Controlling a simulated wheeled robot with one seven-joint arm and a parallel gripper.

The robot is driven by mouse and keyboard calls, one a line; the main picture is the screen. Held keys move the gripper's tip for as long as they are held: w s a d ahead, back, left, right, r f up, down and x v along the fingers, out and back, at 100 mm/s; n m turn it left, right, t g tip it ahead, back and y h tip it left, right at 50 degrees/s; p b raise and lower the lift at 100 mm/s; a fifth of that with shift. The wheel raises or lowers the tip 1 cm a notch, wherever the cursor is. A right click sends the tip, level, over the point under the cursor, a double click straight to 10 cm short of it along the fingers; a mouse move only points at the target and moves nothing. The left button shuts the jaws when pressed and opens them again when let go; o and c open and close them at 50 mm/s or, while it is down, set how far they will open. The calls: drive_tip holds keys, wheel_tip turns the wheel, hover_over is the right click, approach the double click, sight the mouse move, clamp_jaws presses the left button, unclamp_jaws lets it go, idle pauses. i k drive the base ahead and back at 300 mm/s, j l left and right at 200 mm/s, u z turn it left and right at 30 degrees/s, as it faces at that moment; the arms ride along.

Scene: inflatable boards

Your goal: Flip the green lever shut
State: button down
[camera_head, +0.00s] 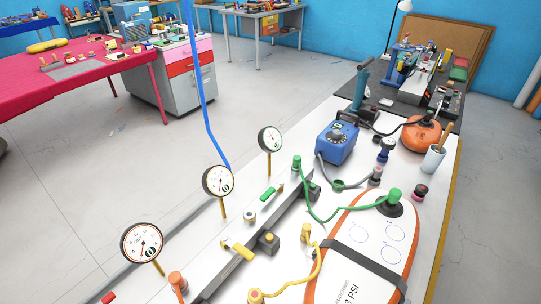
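The green lever (267,193) is a small flat bar near the far end of a dark manifold rail (272,220) on the white bench. It slants up to the right, roughly along the rail. A small brass-coloured valve part (281,188) sits at its right end.
Three round gauges, far (270,138), middle (218,181) and near (142,244), stand on posts left of the rail. A yellow lever (242,250) is nearer. A blue hose (205,95) hangs behind the middle gauge. A blue pump box (337,142) stands beyond the rail.

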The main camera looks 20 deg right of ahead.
sight(269, 192)
drive_tip(key=i+l, duration=0.65)
drive_tip(key=l+u, duration=0.1)
drive_tip(key=u, duration=1.75)
